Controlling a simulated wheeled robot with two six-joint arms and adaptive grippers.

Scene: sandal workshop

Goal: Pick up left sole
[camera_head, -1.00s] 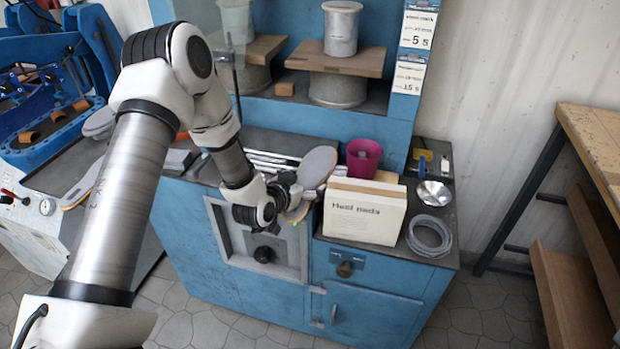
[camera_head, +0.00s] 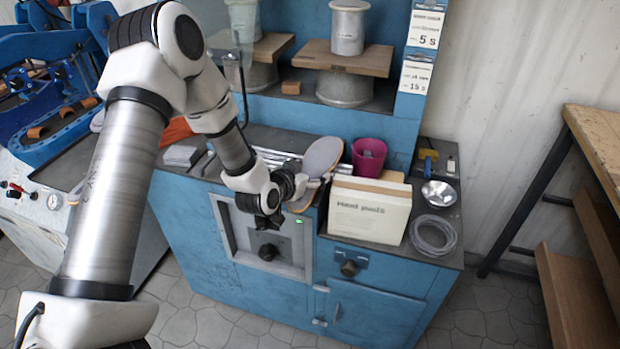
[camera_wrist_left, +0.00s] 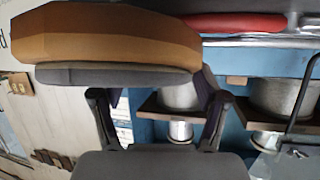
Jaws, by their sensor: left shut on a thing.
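The left sole (camera_head: 322,156) is grey on top with a tan edge. In the head view it is tilted above the front edge of the blue cabinet, beside the pad box. My left gripper (camera_head: 313,184) is shut on it near its middle, and the wrist and fingers cover part of it. In the left wrist view the sole (camera_wrist_left: 115,40) fills the upper left as a thick tan-brown layer against a thin grey one, across the fingers (camera_wrist_left: 160,100). My right gripper is not in view.
A white pad box (camera_head: 368,212), a pink cup (camera_head: 368,157), a metal bowl (camera_head: 438,194) and a clear tubing coil (camera_head: 433,235) crowd the cabinet top to the right. Wooden shelves with metal cylinders (camera_head: 347,28) stand behind. A wooden bench (camera_head: 595,135) is at far right.

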